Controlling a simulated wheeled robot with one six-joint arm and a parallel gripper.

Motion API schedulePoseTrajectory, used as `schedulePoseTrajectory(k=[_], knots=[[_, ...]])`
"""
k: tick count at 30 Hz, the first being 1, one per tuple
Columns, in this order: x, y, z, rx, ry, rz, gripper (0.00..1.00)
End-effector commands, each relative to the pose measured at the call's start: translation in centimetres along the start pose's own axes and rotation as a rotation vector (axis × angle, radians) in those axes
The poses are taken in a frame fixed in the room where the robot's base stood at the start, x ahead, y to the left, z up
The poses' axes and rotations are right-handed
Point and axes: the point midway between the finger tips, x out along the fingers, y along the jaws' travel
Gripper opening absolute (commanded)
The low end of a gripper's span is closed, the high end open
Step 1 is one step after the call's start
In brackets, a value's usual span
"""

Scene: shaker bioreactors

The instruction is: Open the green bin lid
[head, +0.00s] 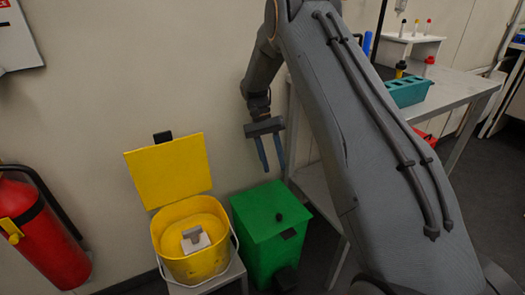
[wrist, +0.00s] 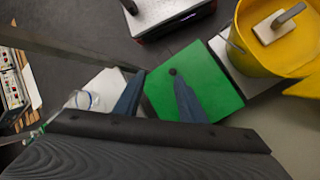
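The green bin (head: 270,245) stands on the floor against the wall with its green lid (head: 268,207) shut. A small black knob (head: 278,217) sits on the lid. In the wrist view the lid (wrist: 215,75) lies below my gripper, with the knob (wrist: 173,72) near the fingertips. My gripper (head: 273,168) points down above the back of the bin. Its two blue-grey fingers are apart with nothing between them. They appear clear of the lid in the head view.
A yellow bin (head: 183,258) with its lid (head: 168,172) raised stands left of the green bin and holds a grey-white object (head: 194,239). A red fire extinguisher (head: 38,230) is at far left. A table (head: 455,88) with a teal rack (head: 408,91) stands at right.

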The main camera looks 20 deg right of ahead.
Motion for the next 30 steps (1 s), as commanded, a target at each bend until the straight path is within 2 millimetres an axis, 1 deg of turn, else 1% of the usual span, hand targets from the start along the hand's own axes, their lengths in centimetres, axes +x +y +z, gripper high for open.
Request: schedulePoseTrajectory(k=[2, 5, 8, 11, 12, 14, 18, 23, 24, 30], knots=[[0.0, 0.0, 0.0, -0.001, 0.001, -0.001, 0.37], [-0.6, 0.4, 0.7, -0.014, 0.010, -0.010, 0.37], [-1.8, 1.5, 2.6, -0.048, 0.033, -0.034, 0.37], [-3.1, 3.2, 5.6, -0.102, 0.069, -0.070, 0.37], [-3.7, 3.9, 6.9, -0.127, 0.088, -0.085, 0.37], [-4.3, 5.0, 8.9, -0.163, 0.115, -0.108, 0.37], [-5.2, 7.6, 13.7, -0.246, 0.182, -0.156, 0.37], [-5.5, 10.6, 19.4, -0.335, 0.264, -0.204, 0.37], [-5.5, 11.4, 20.9, -0.357, 0.286, -0.214, 0.37], [-4.5, 14.9, 27.7, -0.455, 0.393, -0.255, 0.37]])
